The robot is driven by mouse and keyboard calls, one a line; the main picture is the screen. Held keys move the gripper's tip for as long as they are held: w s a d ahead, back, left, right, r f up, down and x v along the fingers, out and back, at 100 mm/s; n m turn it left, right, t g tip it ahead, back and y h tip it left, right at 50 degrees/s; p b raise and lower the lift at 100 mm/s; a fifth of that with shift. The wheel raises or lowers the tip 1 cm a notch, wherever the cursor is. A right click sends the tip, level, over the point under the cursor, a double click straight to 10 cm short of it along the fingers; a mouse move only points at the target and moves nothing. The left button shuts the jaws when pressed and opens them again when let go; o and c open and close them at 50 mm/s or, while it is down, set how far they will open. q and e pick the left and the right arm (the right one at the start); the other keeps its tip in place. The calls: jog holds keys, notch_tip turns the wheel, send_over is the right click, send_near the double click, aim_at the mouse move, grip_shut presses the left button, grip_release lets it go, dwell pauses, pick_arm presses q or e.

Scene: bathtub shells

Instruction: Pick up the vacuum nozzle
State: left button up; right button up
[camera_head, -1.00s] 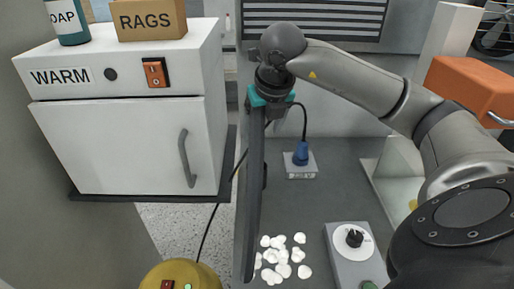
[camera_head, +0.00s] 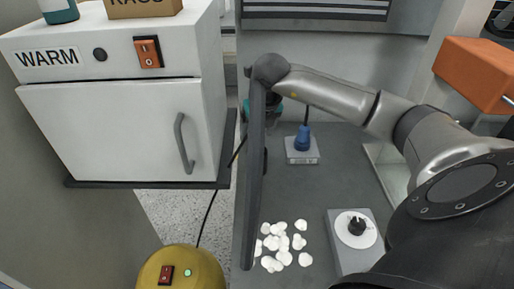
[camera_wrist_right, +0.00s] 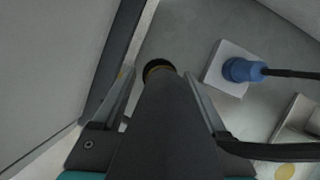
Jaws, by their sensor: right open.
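A dark tapered body with a brass-coloured ring near its far end, which looks like the vacuum nozzle (camera_wrist_right: 165,115), fills the middle of the right wrist view. My right gripper (camera_wrist_right: 160,78) is open, with one finger on each side of it. Whether the fingers touch it I cannot tell. In the head view my right gripper (camera_head: 272,125), with its teal part, is mostly hidden behind a tall dark panel (camera_head: 256,190), and the nozzle cannot be clearly made out there. My left gripper is not in view.
A white warming cabinet (camera_head: 110,135) stands left of the panel. A blue plug (camera_head: 303,137) sits on a pale block right of the gripper. White shells (camera_head: 284,240) and a dial box (camera_head: 345,265) lie in front. A yellow rounded machine (camera_head: 180,272) is bottom left; a black cable rises from it.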

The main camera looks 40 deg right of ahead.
jog(key=x, duration=0.4)
jog(key=shift+d, duration=0.1)
jog(key=shift+c, duration=0.3)
grip_shut()
